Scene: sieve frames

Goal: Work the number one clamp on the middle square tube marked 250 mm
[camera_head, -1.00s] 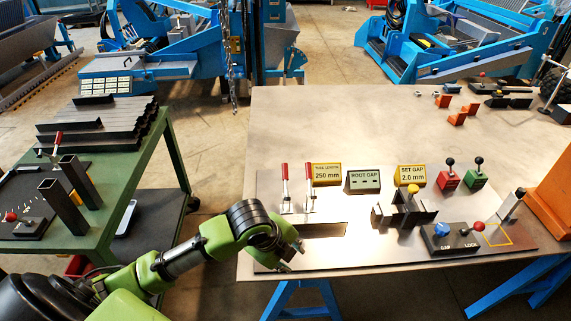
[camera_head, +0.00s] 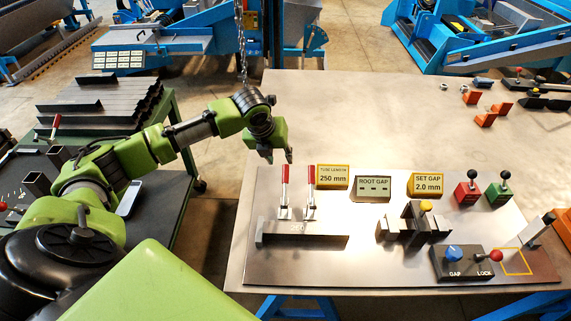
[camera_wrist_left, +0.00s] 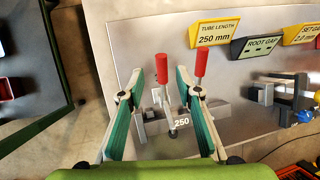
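The grey square tube (camera_head: 322,240) lies on the metal plate (camera_head: 375,268) and carries a "250" mark, which also shows in the left wrist view (camera_wrist_left: 181,122). Two clamps with upright red handles stand behind it, the left clamp (camera_head: 285,175) and the right clamp (camera_head: 311,178). No clamp number is readable. My left gripper (camera_head: 280,157) is open and empty, just behind and above the left clamp's handle. In the left wrist view, the left red handle (camera_wrist_left: 162,68) appears between the open fingers; the right red handle (camera_wrist_left: 201,62) appears beside the right finger. My right gripper is not in view.
A yellow "250 mm" sign (camera_head: 333,177) and a "ROOT GAP" sign (camera_head: 373,187) stand right of the clamps. A green table with tubes (camera_head: 100,105) is at left.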

